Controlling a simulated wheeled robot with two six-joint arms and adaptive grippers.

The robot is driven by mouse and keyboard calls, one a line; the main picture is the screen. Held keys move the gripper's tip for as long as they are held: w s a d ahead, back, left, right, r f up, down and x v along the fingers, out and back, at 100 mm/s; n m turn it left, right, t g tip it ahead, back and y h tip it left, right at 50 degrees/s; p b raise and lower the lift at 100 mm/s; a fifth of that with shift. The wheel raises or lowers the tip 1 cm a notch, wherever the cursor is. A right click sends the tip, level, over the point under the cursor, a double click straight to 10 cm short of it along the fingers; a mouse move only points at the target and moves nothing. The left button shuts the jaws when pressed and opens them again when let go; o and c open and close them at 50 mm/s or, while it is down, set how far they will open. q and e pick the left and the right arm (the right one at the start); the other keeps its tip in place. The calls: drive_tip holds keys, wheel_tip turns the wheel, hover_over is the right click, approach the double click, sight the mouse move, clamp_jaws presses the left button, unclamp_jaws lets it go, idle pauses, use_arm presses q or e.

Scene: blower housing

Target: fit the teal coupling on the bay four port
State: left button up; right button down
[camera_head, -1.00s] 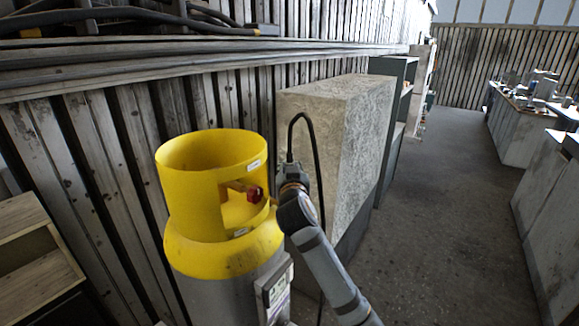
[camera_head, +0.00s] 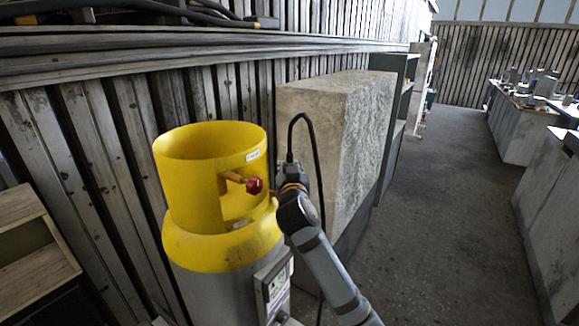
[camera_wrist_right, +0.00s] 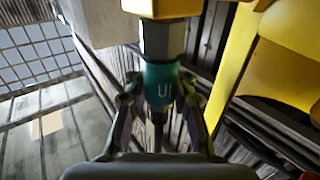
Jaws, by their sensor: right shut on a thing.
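No bay number is readable. My left gripper is not in view.
A grey cylinder with a yellow collar (camera_head: 190,190) and a red-knobbed valve (camera_head: 254,185) stands close left of my right arm. A concrete block (camera_head: 340,110) stands behind. A slatted wall (camera_head: 100,150) runs along the left. The floor (camera_head: 440,220) at right is clear.

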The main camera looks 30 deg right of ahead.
drive_tip(key=c, duration=1)
unclamp_jaws()
drive_tip(key=shift+f, duration=0.1)
drive_tip(key=v, duration=0.7)
drive_tip(key=shift+s+a, duration=0.2)
drive_tip(key=shift+d, duration=0.1)
